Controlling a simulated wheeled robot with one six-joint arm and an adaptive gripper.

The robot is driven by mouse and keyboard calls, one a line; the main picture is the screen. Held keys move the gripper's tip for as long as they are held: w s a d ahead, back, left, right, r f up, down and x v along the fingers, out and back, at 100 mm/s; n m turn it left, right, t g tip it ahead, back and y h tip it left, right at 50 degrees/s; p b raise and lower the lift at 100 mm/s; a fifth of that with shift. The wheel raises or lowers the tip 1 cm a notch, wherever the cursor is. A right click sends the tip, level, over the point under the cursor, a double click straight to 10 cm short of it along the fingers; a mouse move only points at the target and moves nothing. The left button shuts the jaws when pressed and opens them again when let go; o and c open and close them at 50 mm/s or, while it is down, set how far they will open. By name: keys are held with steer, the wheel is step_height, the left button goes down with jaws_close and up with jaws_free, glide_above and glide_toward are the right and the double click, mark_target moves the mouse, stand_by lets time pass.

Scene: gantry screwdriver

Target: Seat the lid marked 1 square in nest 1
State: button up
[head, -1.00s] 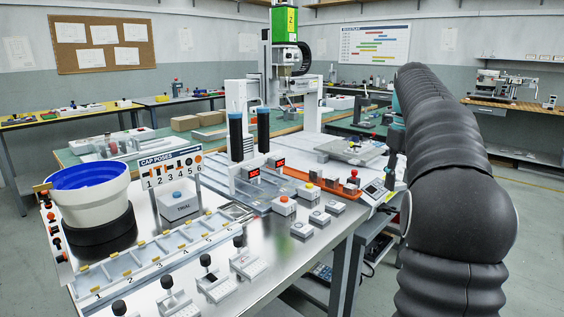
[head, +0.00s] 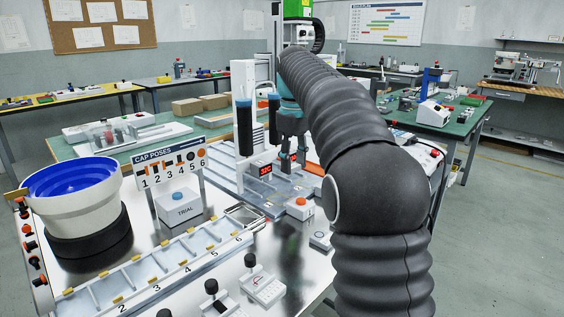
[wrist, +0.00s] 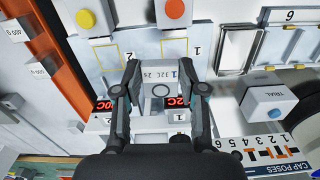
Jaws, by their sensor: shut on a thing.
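The lid is between the two fingers, over the pale fixture (wrist: 172,48). Plates marked 1 and 2 show beside and beyond the lid. Which recess is nest 1, and the gap under the lid, I cannot tell. In the head view my gripper (head: 292,162) points down at the fixture, by a red display (head: 265,169); my arm hides part of the fixture.
A yellow button (wrist: 86,19) and an orange button (wrist: 174,9) lie beyond the fixture. The TRIAL box (head: 179,203) and CAP POSES sign (head: 170,165) stand to the left. Dark upright columns (head: 244,125) rise close to my gripper. A numbered tray (head: 165,262) runs along the front.

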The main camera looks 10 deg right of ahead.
mark_target(283, 201)
steer(key=shift+a+f+n+b, duration=0.3)
steer(key=shift+a+f+b, duration=0.15)
steer(key=shift+a+f, duration=0.85)
step_height(283, 201, down, 3)
steer(key=b, duration=0.3)
steer(key=shift+a+f, duration=0.1)
steer(key=shift+w+f, duration=0.1)
steer(key=shift+f, duration=0.3)
steer(key=shift+f, duration=0.75)
steer(key=o, duration=1)
steer(key=shift+r, duration=0.1)
step_height(283, 201, up, 12)
steer(key=shift+f, duration=0.1)
